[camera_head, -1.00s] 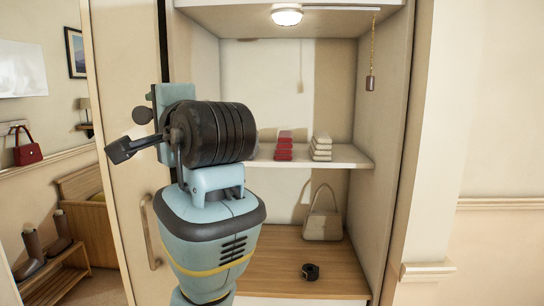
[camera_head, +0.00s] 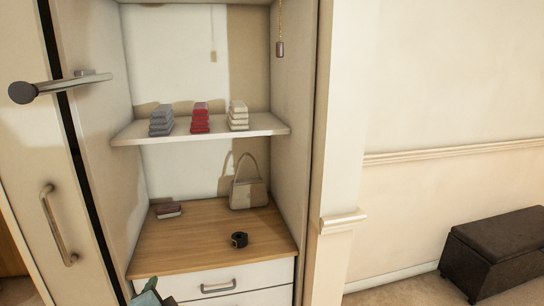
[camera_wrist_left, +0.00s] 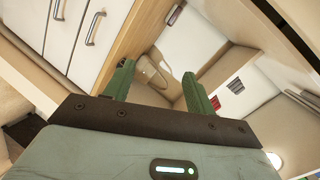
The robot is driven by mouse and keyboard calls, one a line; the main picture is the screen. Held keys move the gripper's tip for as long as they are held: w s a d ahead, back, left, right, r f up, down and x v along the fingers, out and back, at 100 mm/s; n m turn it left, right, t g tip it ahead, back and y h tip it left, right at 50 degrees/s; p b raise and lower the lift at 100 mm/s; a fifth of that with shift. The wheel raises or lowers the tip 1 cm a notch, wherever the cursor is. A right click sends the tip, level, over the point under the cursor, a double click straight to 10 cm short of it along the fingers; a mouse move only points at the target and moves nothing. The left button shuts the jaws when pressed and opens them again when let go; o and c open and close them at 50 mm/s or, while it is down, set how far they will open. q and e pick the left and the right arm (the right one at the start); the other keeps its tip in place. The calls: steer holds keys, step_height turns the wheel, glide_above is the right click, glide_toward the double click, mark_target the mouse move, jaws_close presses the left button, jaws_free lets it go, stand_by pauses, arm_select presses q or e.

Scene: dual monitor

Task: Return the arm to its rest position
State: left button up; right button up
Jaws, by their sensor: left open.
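My left gripper (camera_head: 150,293) shows only as a small teal piece at the bottom edge of the head view, in front of the closet drawers. In the left wrist view its two green fingers (camera_wrist_left: 159,84) stand wide apart with nothing between them gripped. Beyond the fingers lies the closet interior, with the beige handbag (camera_wrist_left: 153,73) seen in the gap, farther off. The rest of the left arm is out of the head view. My right gripper is in neither view.
An open closet has a white shelf (camera_head: 205,133) with grey, red (camera_head: 200,118) and cream stacks. A dark ottoman (camera_head: 500,255) stands right.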

arm_select(q)
steer(key=s+d+f+n+g+h, duration=0.2)
steer(key=s+d+f+n+h, duration=0.15)
steer(key=s+f, duration=1.25)
steer(key=s+f+n+g+h, duration=0.1)
steer(key=s+f+n, duration=0.1)
steer(key=s+f, duration=0.2)
steer(key=s+d+f+n+g+h, duration=0.1)
steer(key=s+f, duration=0.4)
steer(key=s, duration=0.5)
steer(key=shift+d+n, duration=0.15)
steer(key=shift+n, duration=0.7)
steer(key=shift+h, duration=0.25)
